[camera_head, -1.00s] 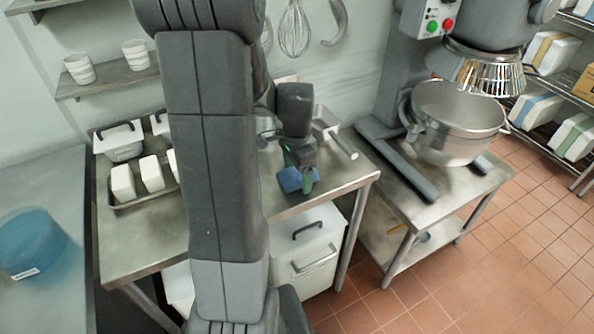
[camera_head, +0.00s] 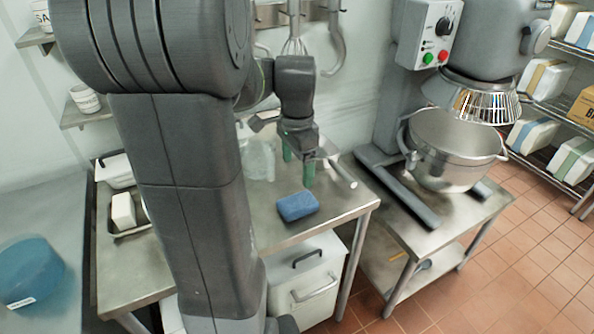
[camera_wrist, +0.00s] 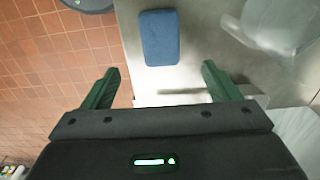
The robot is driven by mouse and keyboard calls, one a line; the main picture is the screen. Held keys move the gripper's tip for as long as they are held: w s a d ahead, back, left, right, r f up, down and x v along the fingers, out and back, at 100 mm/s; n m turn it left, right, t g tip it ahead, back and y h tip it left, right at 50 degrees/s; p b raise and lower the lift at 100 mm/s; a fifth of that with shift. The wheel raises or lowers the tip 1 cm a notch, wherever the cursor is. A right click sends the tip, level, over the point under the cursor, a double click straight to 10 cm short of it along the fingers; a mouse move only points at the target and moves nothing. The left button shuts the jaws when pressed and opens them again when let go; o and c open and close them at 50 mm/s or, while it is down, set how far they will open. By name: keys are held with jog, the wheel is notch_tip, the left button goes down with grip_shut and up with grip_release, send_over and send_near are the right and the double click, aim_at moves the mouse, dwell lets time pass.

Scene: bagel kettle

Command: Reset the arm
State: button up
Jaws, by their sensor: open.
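My gripper (camera_head: 298,168) is open and empty, held above the steel worktable in the head view. Its two green fingers are spread apart. A blue block, perhaps a sponge (camera_head: 297,206), lies on the steel table (camera_head: 330,212) near its front edge, below and apart from the fingers. In the wrist view the blue block (camera_wrist: 159,37) lies beyond the gap between the open fingertips (camera_wrist: 158,78), with nothing between them. My own arm covers much of the table's left part in the head view.
A mixer with a steel bowl (camera_head: 452,148) stands on a low table at right. A tray (camera_head: 128,230) with a white block is at left. A clear container (camera_head: 258,160) stands behind the gripper. Utensils (camera_head: 294,40) hang on the wall. A blue tub (camera_head: 28,272) is at far left.

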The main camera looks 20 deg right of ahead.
aim_at(297, 202)
jog(key=shift+f, duration=0.1)
notch_tip(297, 202, down, 12)
jog(key=shift+r, duration=0.15)
jog(key=shift+w+r, duration=0.1)
jog(key=shift+r, duration=1.7)
